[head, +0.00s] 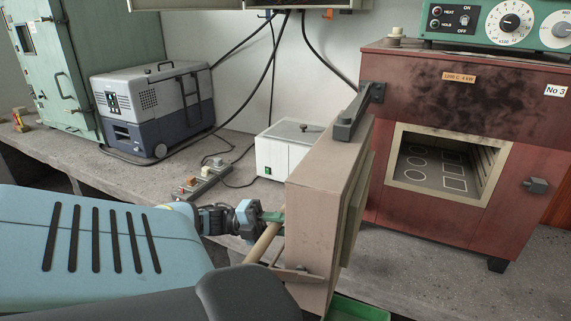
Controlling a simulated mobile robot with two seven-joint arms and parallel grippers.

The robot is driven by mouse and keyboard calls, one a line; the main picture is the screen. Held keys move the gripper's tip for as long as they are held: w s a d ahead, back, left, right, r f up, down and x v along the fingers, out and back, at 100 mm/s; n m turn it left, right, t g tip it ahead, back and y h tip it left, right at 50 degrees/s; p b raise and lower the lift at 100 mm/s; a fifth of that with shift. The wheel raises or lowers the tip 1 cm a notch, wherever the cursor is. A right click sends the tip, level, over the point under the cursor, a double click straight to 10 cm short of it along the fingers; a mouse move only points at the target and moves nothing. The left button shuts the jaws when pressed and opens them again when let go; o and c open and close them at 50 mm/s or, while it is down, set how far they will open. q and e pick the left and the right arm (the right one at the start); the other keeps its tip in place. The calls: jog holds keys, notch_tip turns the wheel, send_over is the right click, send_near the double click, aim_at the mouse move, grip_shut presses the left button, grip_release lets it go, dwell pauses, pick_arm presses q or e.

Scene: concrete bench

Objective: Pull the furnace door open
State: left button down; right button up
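The red furnace (440,120) stands at the right, and its dark chamber (440,165) shows through the pale-framed opening. Its thick beige door (325,190) is swung wide out to the left on a dark hinge arm (352,112), standing clear of the opening. A pale wooden bar handle (262,244) on a metal bracket (298,274) sits on the door's outer face. My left gripper (268,217) is at the upper end of this handle, with a green fingertip close to the door face. Its other finger is hidden, so its grip is unclear. My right gripper is out of view.
A white box (280,150) stands on the bench behind the door, near a power strip (200,180) and cables. A grey-blue portable unit (155,108) and a green cabinet (75,65) stand at the left. A green tray (355,309) lies below the door. A green controller (490,22) sits on the furnace.

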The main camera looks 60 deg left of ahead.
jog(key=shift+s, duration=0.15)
pick_arm(q)
jog(key=c, duration=1.2)
grip_release()
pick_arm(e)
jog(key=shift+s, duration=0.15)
pick_arm(q)
jog(key=b+v, duration=0.1)
jog(key=v, duration=0.7)
jog(key=shift+f, duration=0.1)
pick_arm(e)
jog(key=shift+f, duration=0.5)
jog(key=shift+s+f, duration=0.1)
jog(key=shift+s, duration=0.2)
